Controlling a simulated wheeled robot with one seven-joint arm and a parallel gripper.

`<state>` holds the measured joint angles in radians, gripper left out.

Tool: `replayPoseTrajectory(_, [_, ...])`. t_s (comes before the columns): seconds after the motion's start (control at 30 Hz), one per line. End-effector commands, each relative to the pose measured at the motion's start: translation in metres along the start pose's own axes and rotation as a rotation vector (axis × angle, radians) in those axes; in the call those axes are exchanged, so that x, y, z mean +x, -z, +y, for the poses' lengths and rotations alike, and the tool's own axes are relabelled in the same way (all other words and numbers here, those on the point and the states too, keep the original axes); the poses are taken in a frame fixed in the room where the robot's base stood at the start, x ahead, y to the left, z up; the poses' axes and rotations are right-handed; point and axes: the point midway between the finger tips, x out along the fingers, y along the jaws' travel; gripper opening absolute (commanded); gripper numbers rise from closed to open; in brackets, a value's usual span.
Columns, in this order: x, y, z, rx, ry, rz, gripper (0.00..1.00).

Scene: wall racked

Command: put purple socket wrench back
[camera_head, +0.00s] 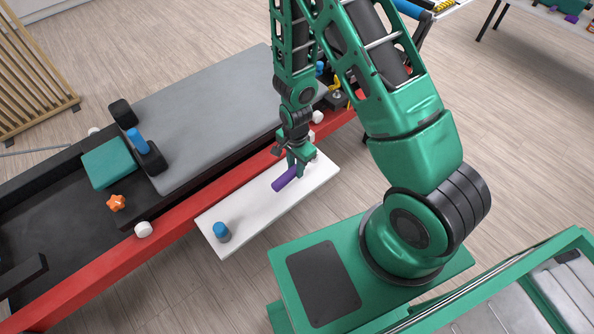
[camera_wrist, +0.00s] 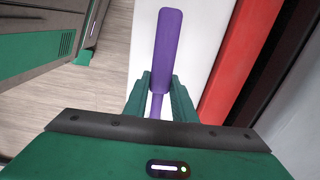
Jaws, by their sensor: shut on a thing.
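The purple socket wrench (camera_head: 284,178) is at my gripper (camera_head: 299,160), over the white shelf (camera_head: 262,205). In the wrist view the purple handle (camera_wrist: 166,60) points away from my gripper (camera_wrist: 160,88), whose two green fingers are shut on its narrower shaft. The far end of the wrench is hidden by my gripper's body. I cannot tell whether the wrench touches the white shelf or is held just above it.
A blue-topped cylinder (camera_head: 221,231) stands at the shelf's near-left end. A red rail (camera_head: 182,213) runs along the shelf. Beyond it lie a grey padded board (camera_head: 205,115), a teal block (camera_head: 109,162) and an orange knob (camera_head: 116,202). The shelf's middle is clear.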

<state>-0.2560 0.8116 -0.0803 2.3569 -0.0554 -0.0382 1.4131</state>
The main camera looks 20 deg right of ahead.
Motion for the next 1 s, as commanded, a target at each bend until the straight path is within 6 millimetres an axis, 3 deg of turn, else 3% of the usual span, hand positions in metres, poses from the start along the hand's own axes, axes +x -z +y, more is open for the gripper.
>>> replayPoseTrajectory(0.27, [0.011, 0.012, -0.007, -0.001, -0.001, -0.001, 0.00])
replayPoseTrajectory(0.57, [0.043, 0.012, -0.006, 0.000, -0.002, 0.000, 0.00])
replayPoseTrajectory(0.97, [0.047, 0.012, -0.006, 0.001, -0.001, 0.000, 0.00])
replayPoseTrajectory(1.0, [0.048, 0.012, -0.006, 0.001, -0.001, 0.000, 0.26])
